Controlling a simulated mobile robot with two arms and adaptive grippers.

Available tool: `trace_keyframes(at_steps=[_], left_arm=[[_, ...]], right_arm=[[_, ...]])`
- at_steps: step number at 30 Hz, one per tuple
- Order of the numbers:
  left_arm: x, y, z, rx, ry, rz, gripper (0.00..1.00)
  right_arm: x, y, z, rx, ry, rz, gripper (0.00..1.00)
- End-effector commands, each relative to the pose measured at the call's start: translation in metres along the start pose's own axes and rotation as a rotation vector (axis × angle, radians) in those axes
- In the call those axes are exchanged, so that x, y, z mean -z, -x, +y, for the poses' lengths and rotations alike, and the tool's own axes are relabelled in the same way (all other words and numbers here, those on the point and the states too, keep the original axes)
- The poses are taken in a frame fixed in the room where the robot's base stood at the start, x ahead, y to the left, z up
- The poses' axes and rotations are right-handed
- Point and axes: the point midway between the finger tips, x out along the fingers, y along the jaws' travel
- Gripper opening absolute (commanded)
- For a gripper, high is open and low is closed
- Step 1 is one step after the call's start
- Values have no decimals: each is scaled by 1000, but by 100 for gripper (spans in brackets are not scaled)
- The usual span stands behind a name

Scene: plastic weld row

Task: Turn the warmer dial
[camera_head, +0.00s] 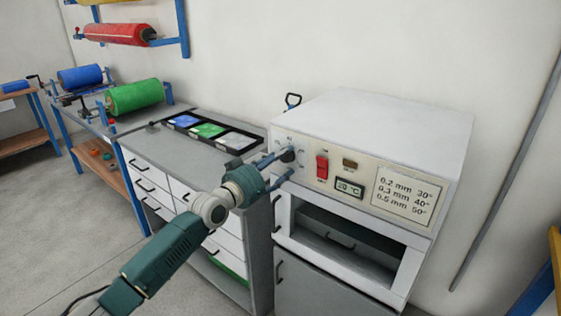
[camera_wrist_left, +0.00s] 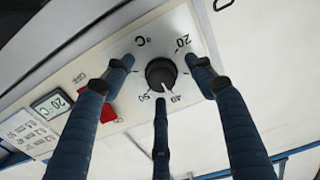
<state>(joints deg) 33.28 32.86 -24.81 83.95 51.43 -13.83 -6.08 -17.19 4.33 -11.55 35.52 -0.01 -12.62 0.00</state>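The warmer (camera_head: 390,120) is a white box with a control panel on its front. Its black dial (camera_head: 287,155) sits at the panel's left end. In the left wrist view the dial (camera_wrist_left: 160,73) appears upside down among printed numbers, and its white mark points near 40. My left gripper (camera_head: 275,166) is at the panel. In the wrist view its three blue fingers (camera_wrist_left: 161,82) are spread around the dial, with gaps between the two upper fingertips and the knob. The lower fingertip is close beneath it; contact there is unclear. My right gripper is out of view.
Right of the dial are a red switch (camera_head: 322,167), a display reading 20 °C (camera_head: 349,188) and a label of thicknesses and temperatures (camera_head: 404,194). The warmer's open compartment (camera_head: 345,238) lies below. A grey-topped drawer bench (camera_head: 165,145) with a black tray of coloured sheets stands left.

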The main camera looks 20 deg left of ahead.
Motion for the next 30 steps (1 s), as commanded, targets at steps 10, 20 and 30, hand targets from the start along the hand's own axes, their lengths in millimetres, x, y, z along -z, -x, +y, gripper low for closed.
trace_keyframes(at_steps=[10,20,30], left_arm=[[0,14,0,0,0,1,55],[-2,82,-1,1,-2,-3,55],[0,118,-1,1,-1,0,55]], right_arm=[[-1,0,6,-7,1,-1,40],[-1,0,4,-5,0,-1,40],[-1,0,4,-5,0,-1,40]])
